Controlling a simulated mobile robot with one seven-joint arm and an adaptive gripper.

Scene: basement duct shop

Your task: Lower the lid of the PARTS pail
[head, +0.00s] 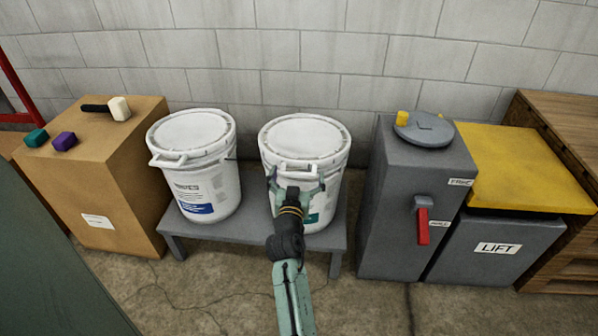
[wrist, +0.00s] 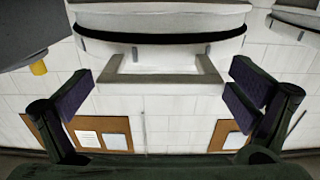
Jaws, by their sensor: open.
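Two white pails stand side by side on a low grey bench. My gripper (head: 297,178) is at the front of the right pail (head: 330,205), its fingers spread apart. The right pail's lid (head: 303,136) looks flat across its top, with a tab or handle (head: 297,166) at the front. In the wrist view, a white handle frame (wrist: 160,78) lies between my open fingers (wrist: 160,100), with a gap on each side. The left pail (head: 218,183) also has a flat-looking lid (head: 190,130). The right pail's label is mostly hidden by my gripper; I cannot read PARTS on either pail.
A grey cabinet (head: 395,190) with a red lever (head: 422,226) stands right of the bench (head: 245,232). Farther right is a yellow-topped LIFT bin (head: 520,170). A cardboard box (head: 100,165) with a mallet (head: 110,107) and blocks stands left. Floor in front is clear.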

